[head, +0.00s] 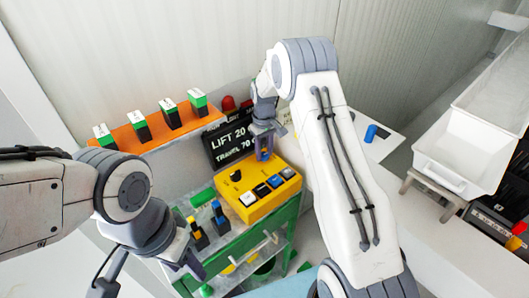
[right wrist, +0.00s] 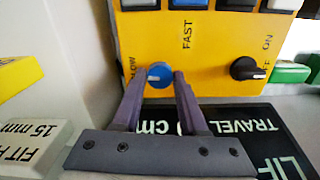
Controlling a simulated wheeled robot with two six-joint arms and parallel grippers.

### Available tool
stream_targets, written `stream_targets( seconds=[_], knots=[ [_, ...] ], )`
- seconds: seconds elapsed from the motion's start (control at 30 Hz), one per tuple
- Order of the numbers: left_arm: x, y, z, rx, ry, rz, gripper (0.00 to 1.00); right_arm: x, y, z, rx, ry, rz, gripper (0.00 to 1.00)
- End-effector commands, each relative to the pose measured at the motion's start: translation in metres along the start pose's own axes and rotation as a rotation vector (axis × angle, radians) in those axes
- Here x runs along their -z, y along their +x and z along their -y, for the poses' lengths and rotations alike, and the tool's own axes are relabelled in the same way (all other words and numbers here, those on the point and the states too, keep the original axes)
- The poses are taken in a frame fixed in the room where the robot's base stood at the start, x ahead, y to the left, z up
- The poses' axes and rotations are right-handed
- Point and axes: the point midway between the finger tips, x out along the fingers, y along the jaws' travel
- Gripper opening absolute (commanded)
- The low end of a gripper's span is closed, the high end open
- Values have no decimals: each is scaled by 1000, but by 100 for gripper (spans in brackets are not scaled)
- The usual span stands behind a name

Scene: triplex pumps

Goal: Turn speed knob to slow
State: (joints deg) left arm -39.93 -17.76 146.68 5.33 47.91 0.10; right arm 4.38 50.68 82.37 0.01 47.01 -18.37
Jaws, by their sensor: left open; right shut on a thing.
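The yellow control box (head: 250,209) stands on the green-framed bench. My right gripper (head: 264,155) reaches down to its back edge. In the right wrist view, the fingers of my right gripper (right wrist: 160,80) are shut on the blue speed knob (right wrist: 159,72), one on each side. The word FAST (right wrist: 187,36) reads to the right of the knob; lettering to its left is partly hidden by a finger. The knob's exact pointer direction is hard to make out. My left gripper (head: 184,264) is open and empty, low at the left.
A black ON/OFF knob (right wrist: 248,68) sits on the same box. Several push buttons (head: 262,189) line its front. A black sign (head: 228,143) stands behind it. An orange shelf (head: 157,128) with green-topped blocks is at the back left. White bins (head: 465,140) stand at right.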

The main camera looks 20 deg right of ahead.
Motion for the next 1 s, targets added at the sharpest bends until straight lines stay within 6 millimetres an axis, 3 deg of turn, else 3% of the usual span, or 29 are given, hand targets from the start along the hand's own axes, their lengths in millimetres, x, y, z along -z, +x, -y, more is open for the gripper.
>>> stream_targets(
  seconds=[0.3, 0.8, 0.83, 0.9, 1.0],
  knots=[
    [0, 2, 0, 0, 0, 0, 50, 2, -2, 0, -2, -105, -5, 0],
    [0, 2, 0, 0, 0, 0, 50, 2, -2, -1, -3, -121, -6, 0],
    [0, 2, 0, 0, 0, 0, 50, 2, -2, -1, -3, -121, -6, 50],
    [0, 2, 0, 0, 0, 0, 50, 2, -2, -1, -2, -121, -5, 72],
    [0, 2, 0, 0, 0, 0, 50, 1, -1, 0, -2, -120, -4, 72]
  ],
)
